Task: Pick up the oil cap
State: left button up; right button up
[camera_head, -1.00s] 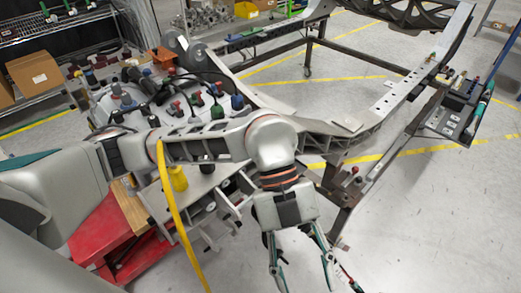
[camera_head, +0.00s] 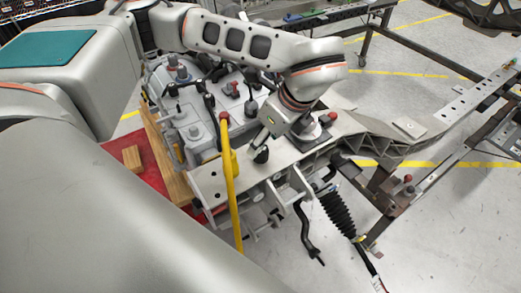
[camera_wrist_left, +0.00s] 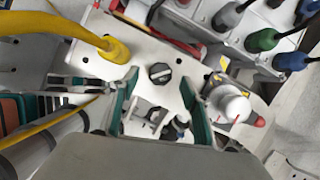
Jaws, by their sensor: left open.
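The oil cap is a round black cap with a raised grip bar. In the left wrist view the oil cap (camera_wrist_left: 160,72) sits on a light flat plate, between and just beyond the two teal fingers. In the head view the black cap (camera_head: 261,156) shows on the plate near the yellow post. My left gripper (camera_wrist_left: 160,80) is open and empty, with one finger on each side of the cap in the picture. I cannot tell the height gap. In the head view its fingers are mostly hidden by the wrist. My right gripper is not in view.
A yellow post or hose (camera_head: 229,165) rises close to the cap; it also shows in the left wrist view (camera_wrist_left: 113,50). A silver cylindrical part (camera_wrist_left: 232,105) stands right of the fingers. A black ribbed bellows (camera_head: 338,214) hangs right.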

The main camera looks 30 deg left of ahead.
pick_arm(q)
jog(key=x, duration=0.5)
jog(key=shift+d+f+p, duration=0.1)
jog(key=shift+d+p, duration=0.1)
jog(key=shift+p, duration=0.1)
jog(key=c, duration=1)
jog(key=shift+o, duration=0.2)
notch_tip(320, 180, up, 20)
